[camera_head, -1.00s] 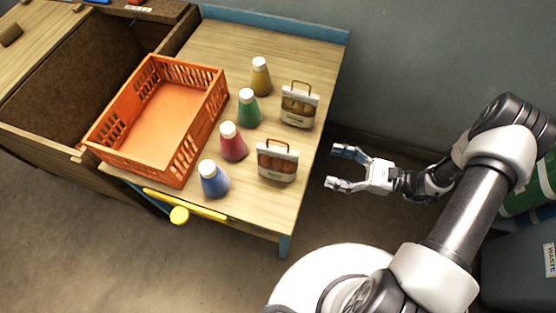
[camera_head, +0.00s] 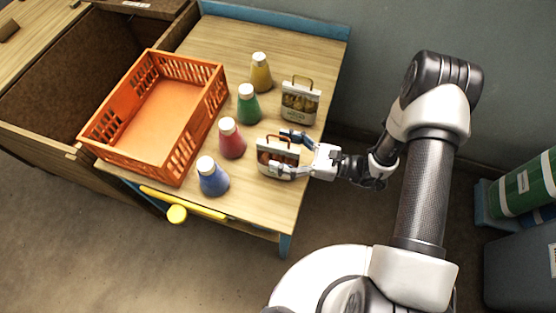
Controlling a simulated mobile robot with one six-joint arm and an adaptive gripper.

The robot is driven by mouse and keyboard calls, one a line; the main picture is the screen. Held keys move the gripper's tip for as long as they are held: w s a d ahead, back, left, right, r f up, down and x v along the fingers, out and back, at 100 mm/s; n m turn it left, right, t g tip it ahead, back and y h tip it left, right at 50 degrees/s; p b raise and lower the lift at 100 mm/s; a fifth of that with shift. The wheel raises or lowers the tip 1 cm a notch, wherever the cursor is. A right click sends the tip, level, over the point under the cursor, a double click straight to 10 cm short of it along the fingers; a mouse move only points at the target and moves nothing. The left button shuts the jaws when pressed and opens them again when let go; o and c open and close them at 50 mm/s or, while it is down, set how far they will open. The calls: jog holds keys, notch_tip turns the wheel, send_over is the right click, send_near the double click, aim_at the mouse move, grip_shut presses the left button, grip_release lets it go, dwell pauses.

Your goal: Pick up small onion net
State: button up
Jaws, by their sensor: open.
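Two small bags with loop handles and white bands stand on the wooden table. The front bag (camera_head: 266,157) shows reddish-brown round contents that look like onions; the back bag (camera_head: 299,104) shows yellowish-brown contents. My gripper (camera_head: 284,153) is open at the front bag, reaching in from the right. One finger is on its far side and the other crosses its near face, so the bag appears between them. The fingers hide part of this bag; whether they touch it I cannot tell.
Yellow (camera_head: 260,74), green (camera_head: 248,104), red (camera_head: 231,139) and blue (camera_head: 212,177) bottles with white caps stand in a row left of the bags. An orange crate (camera_head: 147,166), empty, is further left. A grey wall (camera_head: 440,25) rises behind the table.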

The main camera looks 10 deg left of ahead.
jog(key=shift+a, duration=0.7)
jog(key=shift+c, duration=0.4)
grip_shut()
